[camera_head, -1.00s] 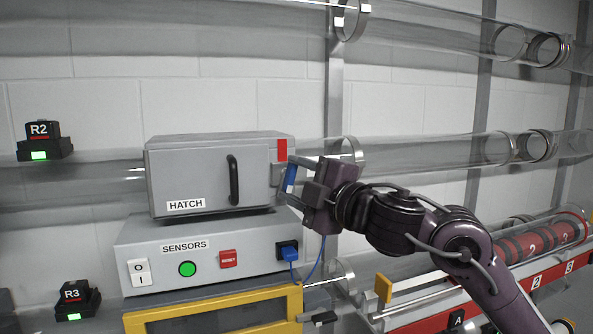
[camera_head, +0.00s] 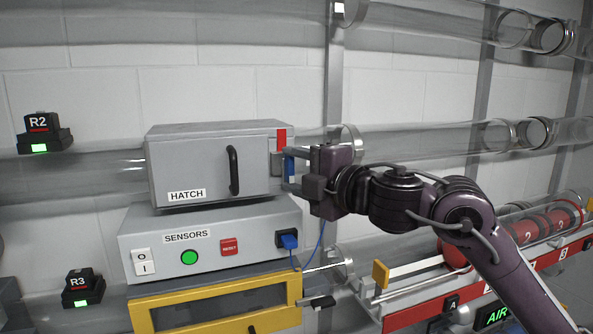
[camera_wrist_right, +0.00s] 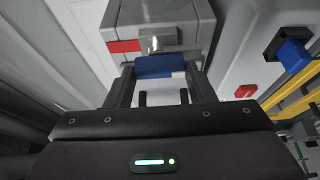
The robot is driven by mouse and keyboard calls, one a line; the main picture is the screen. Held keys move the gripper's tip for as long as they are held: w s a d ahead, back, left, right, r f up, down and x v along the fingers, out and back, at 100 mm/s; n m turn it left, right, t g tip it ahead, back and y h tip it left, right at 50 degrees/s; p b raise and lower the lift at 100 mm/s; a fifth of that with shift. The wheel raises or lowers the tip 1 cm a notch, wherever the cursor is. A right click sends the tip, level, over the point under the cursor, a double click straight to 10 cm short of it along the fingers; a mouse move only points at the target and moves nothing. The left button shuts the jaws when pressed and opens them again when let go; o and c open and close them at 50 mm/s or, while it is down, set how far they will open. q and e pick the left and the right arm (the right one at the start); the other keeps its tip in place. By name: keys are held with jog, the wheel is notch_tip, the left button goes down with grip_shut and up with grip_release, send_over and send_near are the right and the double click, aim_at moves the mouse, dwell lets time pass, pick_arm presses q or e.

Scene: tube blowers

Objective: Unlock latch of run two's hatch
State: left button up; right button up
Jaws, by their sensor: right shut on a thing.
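Run two's hatch (camera_head: 190,165) is a grey box with a black handle (camera_head: 233,171), labelled HATCH, and it is closed. A metal latch (camera_wrist_right: 155,40) sits on its right side below a red mark (camera_head: 281,138). My right gripper (camera_head: 289,168) is at that side, its fingers pointing at the latch. It is shut on a blue piece with a white patch, seen between the fingers in the right wrist view (camera_wrist_right: 160,67). The blue piece is right at the latch; I cannot tell whether it is joined to it. My left gripper is not in view.
The SENSORS box (camera_head: 215,250) with switch, green and red buttons stands below the hatch. A blue plug (camera_head: 288,240) on it has a thin blue cable running up towards my gripper. A yellow frame (camera_head: 215,310) lies below. Clear tubes (camera_head: 430,142) run along the wall.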

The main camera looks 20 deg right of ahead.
jog(key=o, duration=1)
jog(key=shift+s+d+f, duration=0.1)
jog(key=shift+s, duration=0.15)
jog(key=b+v, duration=0.4)
jog(key=v, duration=0.3)
jog(key=shift+s, duration=0.15)
